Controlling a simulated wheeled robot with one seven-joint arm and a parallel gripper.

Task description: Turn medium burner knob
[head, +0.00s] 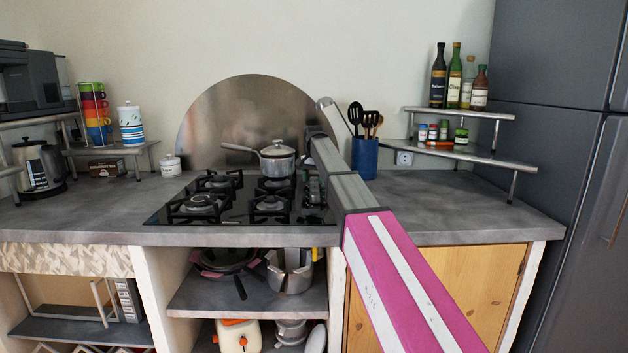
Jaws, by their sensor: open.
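The black gas hob (240,213) is set into the grey counter, with several burners under dark grates. A column of small knobs (313,191) runs along its right side, partly covered by my arm. I cannot tell which knob belongs to the medium burner, or how any knob is turned. My arm reaches from the lower right up past the hob's right edge. Its far end is above and behind the knob column. I cannot make out my gripper's fingers; they seem hidden behind the arm.
A lidded saucepan (277,160) stands on the back right burner, its handle pointing left. A blue utensil holder (364,158) stands just right of my arm. A round metal splash plate (230,115) rises behind the hob.

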